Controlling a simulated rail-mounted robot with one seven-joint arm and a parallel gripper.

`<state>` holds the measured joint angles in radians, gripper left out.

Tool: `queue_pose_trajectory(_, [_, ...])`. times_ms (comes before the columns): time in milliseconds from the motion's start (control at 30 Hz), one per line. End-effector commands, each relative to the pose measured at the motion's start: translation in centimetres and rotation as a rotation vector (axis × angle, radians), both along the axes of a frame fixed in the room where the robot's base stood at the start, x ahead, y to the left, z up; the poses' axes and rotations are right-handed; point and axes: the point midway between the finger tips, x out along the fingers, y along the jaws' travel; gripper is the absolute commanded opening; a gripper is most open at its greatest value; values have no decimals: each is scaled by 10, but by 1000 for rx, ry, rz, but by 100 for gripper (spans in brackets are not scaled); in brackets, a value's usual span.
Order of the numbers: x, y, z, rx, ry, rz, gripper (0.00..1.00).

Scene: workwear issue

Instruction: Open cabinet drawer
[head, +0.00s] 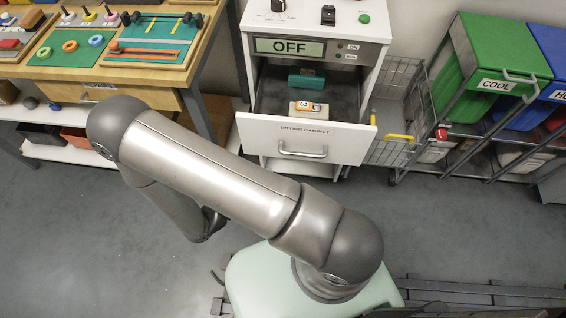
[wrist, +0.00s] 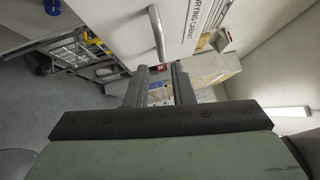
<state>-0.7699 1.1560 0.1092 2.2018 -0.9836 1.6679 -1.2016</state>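The white drying cabinet (head: 318,18) stands at the back centre in the head view, its display reading OFF. Its drawer (head: 260,136) stands pulled out, with the inside visible from above. A teal item (head: 306,80) and a pale item with an orange-and-white label (head: 308,108) lie in it. The bar handle (head: 303,152) is on the drawer front; it also shows in the wrist view (wrist: 157,32). My gripper (wrist: 160,76) has its two fingers apart, with the handle beyond the fingertips and not between them. The head view does not show the fingers clearly.
A wooden table (head: 200,58) with boards and pegs is at the left. A wire cart (head: 395,105) stands beside the cabinet on the right. Green (head: 490,55) and blue (head: 553,50) bins are farther right.

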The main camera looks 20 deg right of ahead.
Motion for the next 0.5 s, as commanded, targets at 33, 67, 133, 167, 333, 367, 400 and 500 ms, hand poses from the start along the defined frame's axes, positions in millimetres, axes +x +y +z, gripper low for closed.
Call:
queue_pose_trajectory(33, [-3,12,-3,3,0,3,21])
queue_pose_trajectory(67, [-5,18,-4,2,-1,2,21])
queue_pose_trajectory(133, [-8,31,-5,1,0,3,21])
queue_pose_trajectory(167, [-10,36,-6,2,0,1,21])
queue_pose_trajectory(333, [-15,55,-8,1,0,1,21])
queue_pose_trajectory(367, [-15,57,-8,1,0,1,21])
queue_pose_trajectory(400, [-16,59,-8,0,0,1,21])
queue_pose_trajectory(500, [-17,61,-8,0,0,0,21])
